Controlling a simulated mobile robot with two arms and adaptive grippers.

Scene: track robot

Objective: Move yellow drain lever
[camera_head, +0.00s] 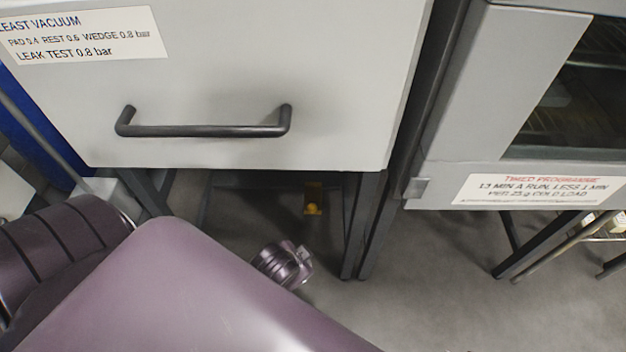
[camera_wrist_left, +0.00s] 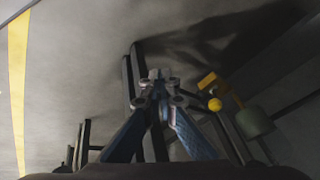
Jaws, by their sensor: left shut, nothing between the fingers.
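The yellow drain lever (camera_head: 313,199) shows small in the head view, under the grey cabinet in shadow, with a rounded yellow knob at its lower end. In the left wrist view the yellow lever (camera_wrist_left: 209,82) lies to the right of my left gripper (camera_wrist_left: 158,76), with its round knob near the right-hand finger. The gripper is shut and empty, its fingertips together. The fingers look apart from the lever, though the depth between them is hard to tell. In the head view my left arm covers the lower left, and its fingers cannot be made out. My right gripper is not in view.
The grey cabinet (camera_head: 240,75) with a dark bar handle (camera_head: 205,130) overhangs the lever. Dark legs (camera_head: 365,225) stand right of it. A second cabinet (camera_head: 500,90) with a window is at right. A grey-green cylinder (camera_wrist_left: 254,122) sits beside the lever. Open floor shows at lower right.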

